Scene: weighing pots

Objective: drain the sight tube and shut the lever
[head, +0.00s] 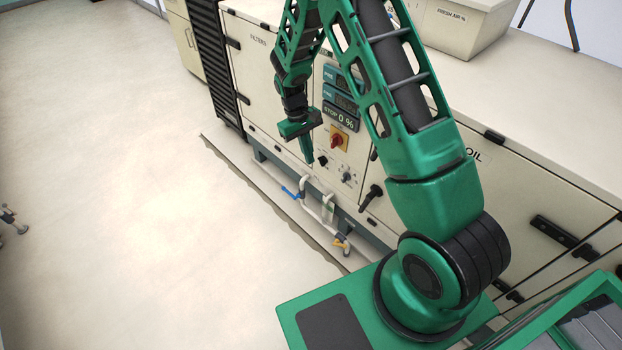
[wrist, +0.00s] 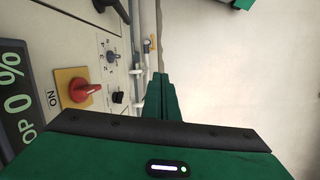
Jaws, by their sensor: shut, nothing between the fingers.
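A white pipe assembly runs low along the cabinet front in the head view. A short clear upright piece, seemingly the sight tube (head: 328,208), stands in it; its fill level is too small to tell. A blue lever (head: 289,192) sticks out to the left of the pipe's upper end. A yellow lever (head: 340,241) is at its lower end; it also shows small in the wrist view (wrist: 148,43). My gripper (head: 308,157) is shut and empty, in front of the control panel and above the blue lever. Its closed fingers (wrist: 165,97) point toward the pipes in the wrist view.
The cabinet panel carries a red rotary switch (head: 338,139) on a yellow plate, small black knobs and a display reading "STOP 0 %" (head: 338,116). A black handle (head: 371,196) juts out to the right.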

